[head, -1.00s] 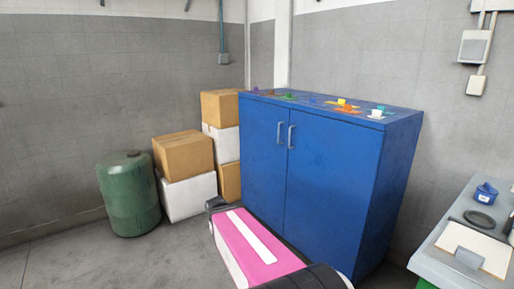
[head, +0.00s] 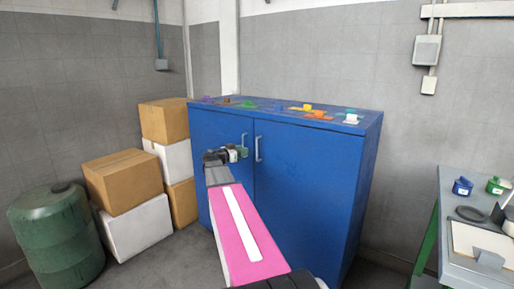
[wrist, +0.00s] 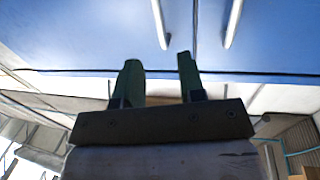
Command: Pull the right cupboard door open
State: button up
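The blue cupboard has a left door (head: 217,133) and a right door (head: 300,190), both shut. The right door's handle (head: 258,148) is a pale vertical bar beside the centre seam. The left door's handle (head: 244,140) is partly behind my gripper (head: 238,153), which is in front of the doors, a little left of the right handle. The wrist view looks upside down, so the right handle (wrist: 159,22) appears left of the seam and the left handle (wrist: 234,22) right of it. My gripper (wrist: 158,62) is open and empty there, its gap in line with the right handle, apart from it.
Small coloured items (head: 307,107) lie on the cupboard top. Stacked boxes (head: 122,182) and a green barrel (head: 55,235) stand at the left. A workbench (head: 452,190) stands at the right. Floor shows between the cupboard and bench.

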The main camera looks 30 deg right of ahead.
send_over(257, 159)
jog(key=shift+w+d, duration=0.1)
jog(key=shift+w, duration=0.2)
jog(key=shift+c, duration=0.3)
grip_shut()
